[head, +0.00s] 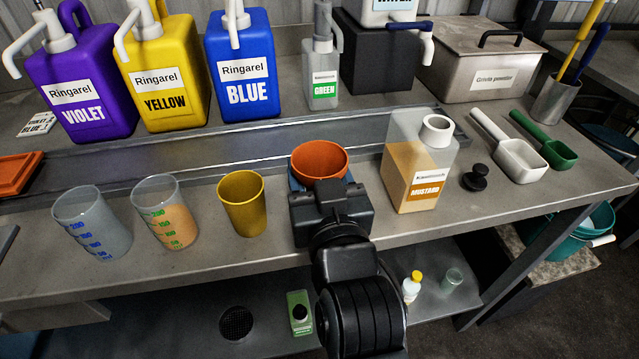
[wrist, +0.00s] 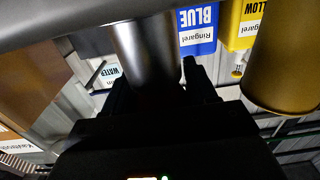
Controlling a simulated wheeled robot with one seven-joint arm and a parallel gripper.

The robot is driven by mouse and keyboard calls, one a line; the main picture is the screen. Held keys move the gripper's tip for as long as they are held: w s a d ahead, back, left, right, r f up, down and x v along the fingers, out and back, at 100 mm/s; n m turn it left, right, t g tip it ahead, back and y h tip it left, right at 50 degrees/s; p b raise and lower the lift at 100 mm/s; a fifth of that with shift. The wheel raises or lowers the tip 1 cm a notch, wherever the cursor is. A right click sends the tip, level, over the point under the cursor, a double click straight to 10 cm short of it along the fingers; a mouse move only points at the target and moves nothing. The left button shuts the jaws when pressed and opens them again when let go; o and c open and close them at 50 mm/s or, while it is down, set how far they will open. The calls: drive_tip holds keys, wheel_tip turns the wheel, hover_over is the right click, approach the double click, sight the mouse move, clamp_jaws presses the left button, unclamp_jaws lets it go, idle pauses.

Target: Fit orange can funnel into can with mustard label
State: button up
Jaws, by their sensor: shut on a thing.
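The orange funnel (head: 320,160) is at the middle of the head view, its wide round mouth facing up. My gripper (head: 320,187) is in front of it and shut on it; the arm hides its lower part. In the wrist view, a dark, shaded cylinder (wrist: 143,45) lies between my fingers (wrist: 158,85); its colour is hard to tell. The can with the mustard label (head: 404,180) stands upright to the right of the funnel, apart from it. It is translucent, part filled with orange-brown liquid, and its white neck (head: 437,131) is uncapped.
A black cap (head: 475,178) lies right of the can, near a white scoop (head: 518,158) and a green scoop (head: 556,152). A mustard-yellow cup (head: 242,203) and two measuring beakers (head: 165,213) stand left. Pump cans (head: 241,75) line the back. Bare bench lies along the front edge.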

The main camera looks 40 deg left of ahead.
drive_tip(key=c, duration=0.4)
